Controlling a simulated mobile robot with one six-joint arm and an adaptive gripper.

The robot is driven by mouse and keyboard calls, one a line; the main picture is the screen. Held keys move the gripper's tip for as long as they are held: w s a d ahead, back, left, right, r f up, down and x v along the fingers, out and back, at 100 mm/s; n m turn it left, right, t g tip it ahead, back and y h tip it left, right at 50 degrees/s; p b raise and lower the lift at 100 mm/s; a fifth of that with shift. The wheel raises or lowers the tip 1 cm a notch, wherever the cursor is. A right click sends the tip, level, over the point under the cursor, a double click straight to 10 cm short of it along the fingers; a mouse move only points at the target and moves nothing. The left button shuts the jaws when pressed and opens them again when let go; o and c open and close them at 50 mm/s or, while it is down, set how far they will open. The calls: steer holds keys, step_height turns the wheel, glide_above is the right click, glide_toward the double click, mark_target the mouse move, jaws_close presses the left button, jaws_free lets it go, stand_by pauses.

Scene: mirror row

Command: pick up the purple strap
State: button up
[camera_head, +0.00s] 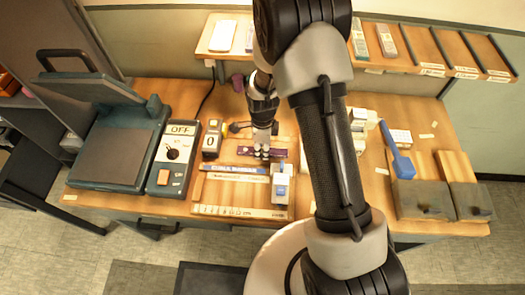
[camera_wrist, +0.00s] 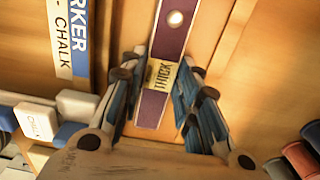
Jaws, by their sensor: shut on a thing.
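The purple strap (camera_wrist: 173,40) runs up the wrist view between the fingers of my gripper (camera_wrist: 163,78). It has a round light spot near the top and a pale label reading THICK. In the head view the strap (camera_head: 246,151) lies crosswise on the wooden board, with my gripper (camera_head: 262,151) coming down over it right of its middle. The fingers stand on both sides of the strap and are shut on it. I cannot tell whether the strap is lifted off the board.
Strips lettered CHALK MARKER (camera_head: 236,169) lie just in front. A white-and-blue block (camera_head: 281,184) stands near them. A box marked 0 (camera_head: 211,140) and a switch box marked OFF (camera_head: 173,152) stand left. A blue-handled tool (camera_head: 399,160) lies right. A shelf (camera_head: 430,50) runs along the back.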

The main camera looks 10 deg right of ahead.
steer(key=c, duration=0.5)
